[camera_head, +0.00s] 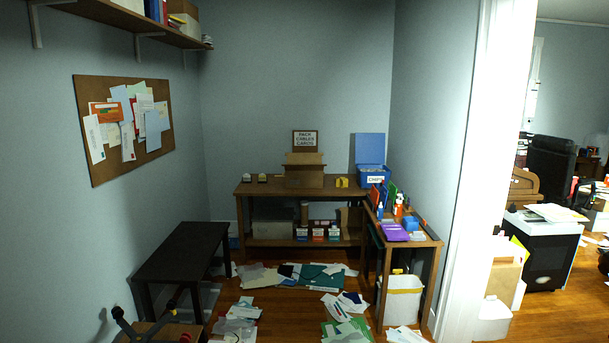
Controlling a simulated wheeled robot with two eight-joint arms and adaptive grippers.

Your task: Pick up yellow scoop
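A small yellow object (341,182) sits on the top of the wooden desk (240,189) at the back, between a cardboard box and a blue box. It may be the yellow scoop, but it is too small to tell its shape. Another small yellow patch (397,271) shows above the white bin under the right-hand shelf unit.
An open cardboard box (304,178) and a blue lidded box (371,178) stand on the desk. A black table (182,250) is at left. A wooden side shelf (425,240) holds purple and blue items. Papers (345,308) litter the floor. A doorway opens at right.

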